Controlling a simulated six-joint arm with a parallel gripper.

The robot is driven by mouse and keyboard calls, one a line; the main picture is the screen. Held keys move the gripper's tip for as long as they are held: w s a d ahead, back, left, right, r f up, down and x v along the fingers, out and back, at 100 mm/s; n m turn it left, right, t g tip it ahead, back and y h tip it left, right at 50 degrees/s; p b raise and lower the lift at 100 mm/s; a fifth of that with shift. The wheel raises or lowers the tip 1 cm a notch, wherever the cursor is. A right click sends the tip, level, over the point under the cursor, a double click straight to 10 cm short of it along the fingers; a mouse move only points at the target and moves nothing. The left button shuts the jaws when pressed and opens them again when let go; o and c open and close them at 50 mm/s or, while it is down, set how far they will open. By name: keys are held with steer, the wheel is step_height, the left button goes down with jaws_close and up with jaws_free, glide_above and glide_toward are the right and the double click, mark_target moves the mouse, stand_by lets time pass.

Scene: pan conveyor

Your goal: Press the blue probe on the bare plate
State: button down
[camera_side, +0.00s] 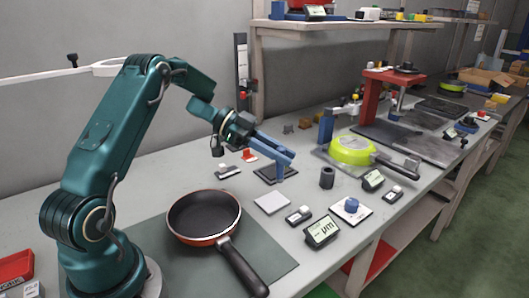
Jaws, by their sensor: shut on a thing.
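My gripper (284,156) reaches out to the right from the teal arm, over the middle of the bench. A bare light grey plate (272,203) lies flat on the bench in front of the dark one. A gauge with a lit screen reading µm (321,231) stands at the front edge.
A black pan with a red rim (203,216) lies on a green mat (164,243) at front left, its handle toward the front. A dark cylinder (327,177), a white plate (360,217) with a blue knob and a lime-green pan (352,150) stand to the right.

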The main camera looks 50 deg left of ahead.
steer(key=shift+n+t+y, duration=0.3)
steer(key=shift+n+t, duration=0.1)
steer(key=shift+s+a+f, duration=0.1)
steer(key=shift+a+f, duration=0.25)
steer(key=shift+f, duration=0.7)
steer(key=shift+a+f, duration=0.35)
steer(key=shift+f, duration=0.65)
steer(key=shift+s+a+f, duration=0.1)
steer(key=shift+a+f, duration=0.25)
steer(key=shift+f, duration=0.7)
steer(key=shift+f, duration=0.6)
step_height(320, 180, up, 7)
stand_by(0.3)
